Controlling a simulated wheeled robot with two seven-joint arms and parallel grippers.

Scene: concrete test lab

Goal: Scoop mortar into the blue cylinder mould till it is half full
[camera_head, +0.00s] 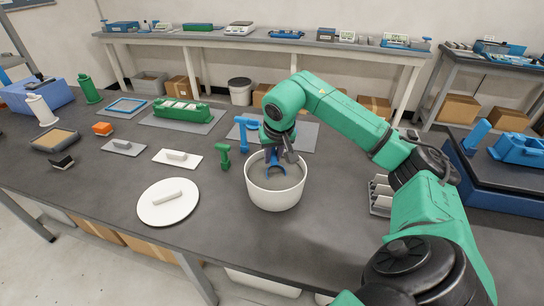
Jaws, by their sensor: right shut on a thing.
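A round white tub (273,198) stands on the dark bench in the middle, with grey material (262,177) inside that looks like mortar. My right gripper (281,157) reaches down over the tub, shut on a blue tool (275,170) that looks like a scoop. The tool's lower part is inside the tub; whether it carries mortar is too small to tell. My left gripper is not in view.
A small green upright tool (224,157) stands left of the tub. A round white plate (168,202) with a handle lies front left. A white trowel-like float (178,157) and a green mould (181,113) lie beyond. The front bench beside the plate is clear.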

